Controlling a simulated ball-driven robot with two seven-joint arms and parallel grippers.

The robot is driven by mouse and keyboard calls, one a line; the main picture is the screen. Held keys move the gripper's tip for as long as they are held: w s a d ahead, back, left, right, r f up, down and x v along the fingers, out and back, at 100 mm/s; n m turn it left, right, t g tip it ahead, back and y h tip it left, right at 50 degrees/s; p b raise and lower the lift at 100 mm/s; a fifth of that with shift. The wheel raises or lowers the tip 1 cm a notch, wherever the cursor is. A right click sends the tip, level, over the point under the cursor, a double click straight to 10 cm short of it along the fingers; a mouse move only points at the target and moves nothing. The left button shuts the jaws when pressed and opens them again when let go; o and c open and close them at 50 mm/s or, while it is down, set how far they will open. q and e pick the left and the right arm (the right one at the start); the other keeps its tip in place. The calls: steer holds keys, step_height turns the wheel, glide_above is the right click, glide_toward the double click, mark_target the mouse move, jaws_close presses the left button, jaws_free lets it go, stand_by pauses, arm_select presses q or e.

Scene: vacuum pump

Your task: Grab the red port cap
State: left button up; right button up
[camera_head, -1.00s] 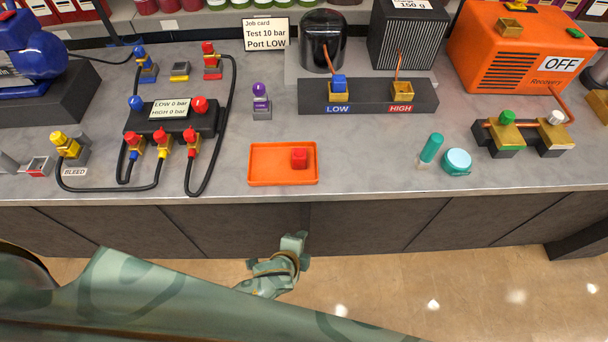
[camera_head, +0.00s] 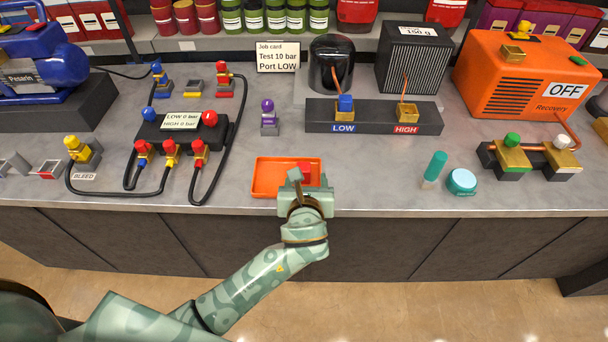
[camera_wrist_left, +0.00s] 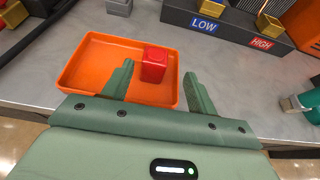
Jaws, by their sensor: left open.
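The red port cap (camera_head: 304,172) is a small red block lying in the right part of the orange tray (camera_head: 268,178). In the left wrist view the cap (camera_wrist_left: 154,64) sits near the tray's back right, and the tray (camera_wrist_left: 82,72) shows around it. My left gripper (camera_head: 309,181) is over the tray's front right edge and partly hides the cap in the head view. In the left wrist view my left gripper (camera_wrist_left: 158,82) is open, with its fingers apart and the cap just beyond the gap between the fingertips. My right gripper is not in view.
A manifold (camera_head: 178,126) with hoses stands to the left of the tray. The LOW and HIGH port block (camera_head: 374,118) is behind it. A teal bottle (camera_head: 435,169) and a round teal jar (camera_head: 462,181) stand to the right. The bench around the tray is mostly clear.

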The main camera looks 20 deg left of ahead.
mark_target(303, 169)
arm_select(q)
steer(key=b+x, duration=0.1)
steer(key=x, duration=0.1)
steer(key=b+x, duration=0.1)
steer(key=x, duration=0.2)
steer(key=shift+a+f, duration=0.15)
steer(key=shift+a, duration=0.3)
steer(key=shift+w+f, duration=0.1)
steer(key=shift+w, duration=0.25)
steer(key=c, duration=1.1)
